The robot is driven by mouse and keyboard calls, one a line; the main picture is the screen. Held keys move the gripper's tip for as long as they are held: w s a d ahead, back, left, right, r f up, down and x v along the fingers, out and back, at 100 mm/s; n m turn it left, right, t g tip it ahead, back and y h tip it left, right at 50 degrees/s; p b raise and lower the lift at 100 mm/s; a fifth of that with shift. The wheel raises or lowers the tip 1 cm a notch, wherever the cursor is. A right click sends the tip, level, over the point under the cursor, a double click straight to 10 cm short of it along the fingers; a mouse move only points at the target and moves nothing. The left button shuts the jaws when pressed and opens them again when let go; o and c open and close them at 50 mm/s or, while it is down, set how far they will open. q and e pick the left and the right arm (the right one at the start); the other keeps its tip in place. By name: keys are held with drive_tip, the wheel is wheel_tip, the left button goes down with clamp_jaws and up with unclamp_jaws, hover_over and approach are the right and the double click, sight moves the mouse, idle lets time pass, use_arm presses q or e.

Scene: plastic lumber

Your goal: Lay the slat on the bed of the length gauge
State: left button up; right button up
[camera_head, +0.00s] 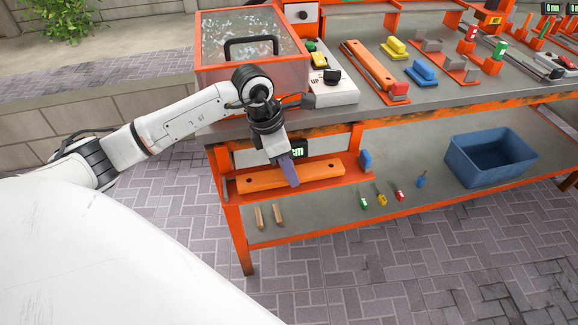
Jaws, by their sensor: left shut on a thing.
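The slat (322,171) is a light orange bar with a dark hole near each end. It is level, on or just above the red-orange bed (353,178) of the length gauge on the lower shelf; I cannot tell whether it touches. The gauge has a dark display (298,151) behind the slat and a blue stop (366,160) at its right end. My left gripper (290,175) points down from above, shut on the slat near its middle, and hides part of it. My right gripper is not in view.
A blue bin (491,157) stands on the lower shelf at the right. Several small coloured tools and two wooden pegs (278,215) lie in front of the gauge.

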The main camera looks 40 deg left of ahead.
use_arm(q)
drive_tip(key=shift+f+b, duration=0.3)
drive_tip(key=shift+f, duration=0.05)
drive_tip(key=o, duration=1.3)
drive_tip(key=shift+a, duration=0.1)
drive_tip(key=v, duration=1)
drive_tip(key=shift+r, duration=0.15)
